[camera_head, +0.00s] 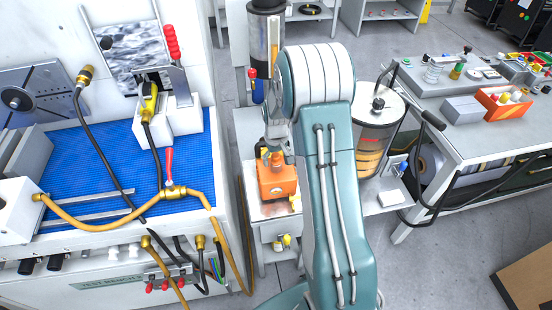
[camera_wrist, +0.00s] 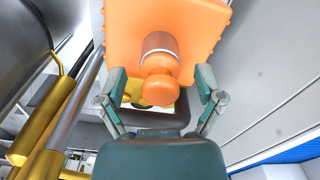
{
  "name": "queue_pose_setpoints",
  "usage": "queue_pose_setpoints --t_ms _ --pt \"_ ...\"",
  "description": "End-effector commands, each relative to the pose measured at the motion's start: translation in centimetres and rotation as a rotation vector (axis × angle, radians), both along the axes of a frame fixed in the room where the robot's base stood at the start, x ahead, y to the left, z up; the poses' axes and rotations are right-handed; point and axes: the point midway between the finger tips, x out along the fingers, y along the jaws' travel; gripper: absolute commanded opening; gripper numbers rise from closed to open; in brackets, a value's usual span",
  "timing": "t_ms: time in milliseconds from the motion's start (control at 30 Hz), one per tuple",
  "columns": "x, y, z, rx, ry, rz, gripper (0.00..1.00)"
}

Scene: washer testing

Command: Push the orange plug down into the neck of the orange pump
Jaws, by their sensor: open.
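The orange pump (camera_head: 277,182) stands on a small white bench in the middle of the head view. In the wrist view its orange body (camera_wrist: 190,20) fills the top, with a grey-brown neck (camera_wrist: 160,44) ringed by a pale band. The orange plug (camera_wrist: 159,88) is a rounded knob in line with the neck; how deep it sits cannot be told. My gripper (camera_wrist: 161,80) is open, with one finger on each side of the plug and visible gaps to both. In the head view, my arm and gripper hide the plug.
A test bench with a blue mat (camera_head: 70,165) and hoses stands on the left. A clear cylindrical vessel (camera_head: 375,130) stands close on the right of my arm. A grey table (camera_head: 450,135) with an orange bin (camera_head: 503,103) is farther right. Grey floor lies between.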

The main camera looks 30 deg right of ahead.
Motion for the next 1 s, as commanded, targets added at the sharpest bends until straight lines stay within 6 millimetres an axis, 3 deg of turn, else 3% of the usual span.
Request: queue_pose_setpoints --t_ms 167,700,1000 --pt "0.1 0.0 1.0 -0.001 -0.004 0.0 0.86" --pt "0.2 -0.1 10.9 -0.001 -0.002 0.0 0.86" --pt "0.1 -0.1 11.9 0.0 0.001 0.0 0.86"
